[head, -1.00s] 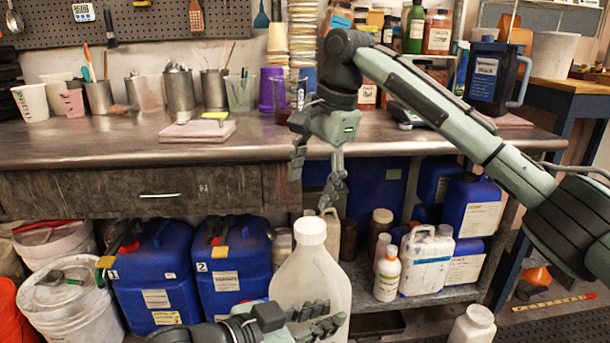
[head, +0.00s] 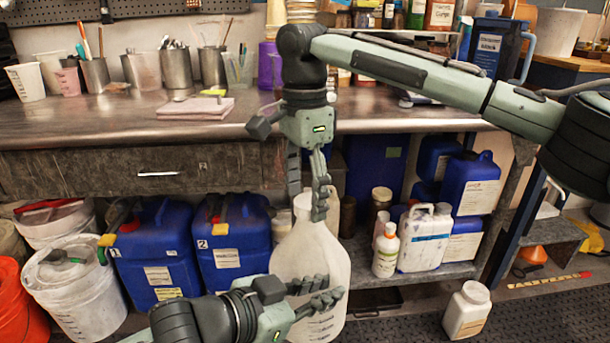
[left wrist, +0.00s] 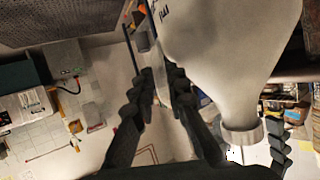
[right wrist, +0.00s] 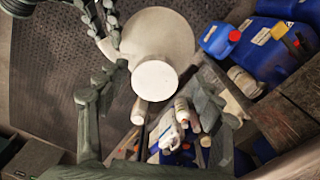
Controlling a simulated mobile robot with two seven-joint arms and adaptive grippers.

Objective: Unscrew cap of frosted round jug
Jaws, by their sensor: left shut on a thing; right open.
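The frosted round jug (head: 300,252) stands upright on the floor in front of the bench. Its white cap (head: 302,207) is partly hidden by my right gripper (head: 307,204), which points down with open fingers on either side of it. The right wrist view shows the round cap (right wrist: 155,80) from above, with gaps to the fingers. My left gripper (head: 318,292) is shut at the jug's side; the exact part held is hard to see. In the left wrist view the pale jug (left wrist: 225,55) and ribbed cap (left wrist: 242,137) lie beside its fingers (left wrist: 165,90).
Blue canisters (head: 232,255) and white buckets (head: 80,290) stand left of the jug. White bottles and a white jug (head: 425,240) fill the low shelf at right. A lidded white jar (head: 467,310) stands on the floor at right. The bench edge (head: 200,135) is behind my right arm.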

